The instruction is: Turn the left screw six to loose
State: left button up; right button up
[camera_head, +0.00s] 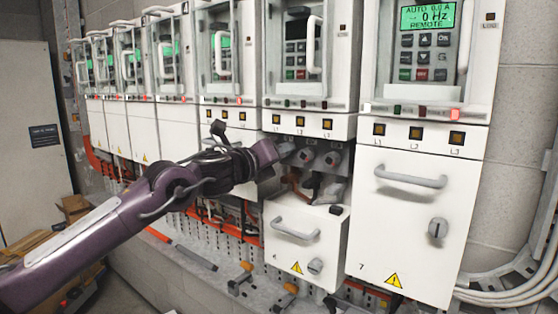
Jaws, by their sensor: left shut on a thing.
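My left arm comes in from the left, and its gripper (278,152) reaches into the open terminal bay of the drive left of drive 7. The gripper is shut on the left screw (288,149), the leftmost in a row of round grey screw heads; the fingers partly hide it. The middle screw (307,156) and the right screw (332,160) stand free to its right. The screw's turn position is too small to tell. The white front cover (300,235) of this drive sits low and forward, below the open bay. My right gripper is not in view.
Drive 7 (415,220) at the right has its cover closed, with a handle and a knob. More drives (130,80) line the wall leftward. Orange cables (225,220) hang below. Tools (240,280) lie on the ledge. Cardboard boxes (75,208) stand at the lower left.

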pick_arm(q)
jog(key=shift+n+p, duration=0.55)
jog(key=shift+n, duration=6.45)
jog(key=shift+r, duration=0.1)
jog(key=o, duration=0.9)
jog(key=shift+w, duration=0.1)
